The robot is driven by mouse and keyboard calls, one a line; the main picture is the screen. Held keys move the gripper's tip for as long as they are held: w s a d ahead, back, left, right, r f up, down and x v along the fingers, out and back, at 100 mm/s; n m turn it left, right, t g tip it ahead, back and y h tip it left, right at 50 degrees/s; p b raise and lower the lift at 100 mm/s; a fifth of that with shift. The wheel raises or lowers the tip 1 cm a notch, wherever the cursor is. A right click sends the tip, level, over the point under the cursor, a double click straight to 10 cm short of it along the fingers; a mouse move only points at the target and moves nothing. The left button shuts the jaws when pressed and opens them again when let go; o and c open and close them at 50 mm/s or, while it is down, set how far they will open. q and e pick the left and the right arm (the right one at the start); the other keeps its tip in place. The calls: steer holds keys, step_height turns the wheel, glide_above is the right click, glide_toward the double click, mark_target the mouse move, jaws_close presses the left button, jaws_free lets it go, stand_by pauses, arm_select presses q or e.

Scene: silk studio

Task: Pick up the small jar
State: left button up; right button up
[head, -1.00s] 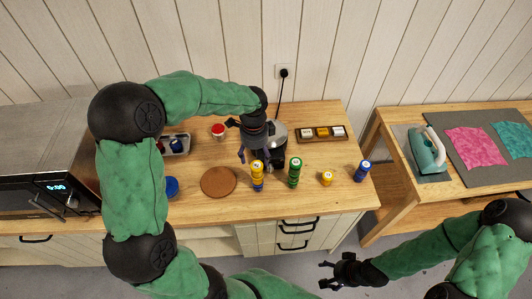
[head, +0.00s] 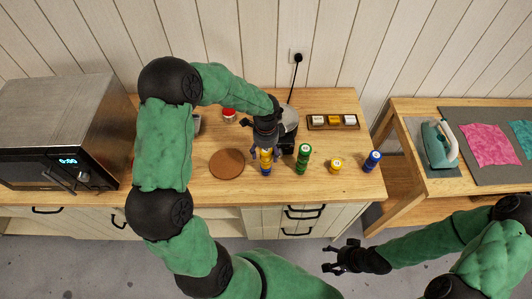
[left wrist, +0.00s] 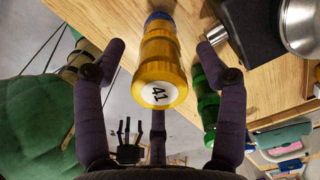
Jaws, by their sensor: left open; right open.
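The lowest jar in the row is a small yellow one (head: 336,166) on the wooden counter. Left of it stand a tall green column of jars (head: 303,158) and a yellow column with a blue base (head: 266,168); right of it stands a blue-topped one (head: 372,161). My left gripper (head: 264,149) is open over the yellow column. In the left wrist view the yellow jar (left wrist: 160,72), its white top label reading 41, lies between the spread fingers, with no clear contact. My right gripper (head: 335,258) is open and empty in front of the counter.
A round brown mat (head: 227,164) lies left of the yellow column. A metal pot (head: 289,117) and a wooden tray with small blocks (head: 332,122) stand behind. A microwave (head: 60,135) is at the left, an iron (head: 438,145) on the right table.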

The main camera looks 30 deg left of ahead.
arm_select(q)
steer(key=shift+f, duration=0.45)
steer(key=c, duration=1.3)
steer(key=shift+r, duration=0.15)
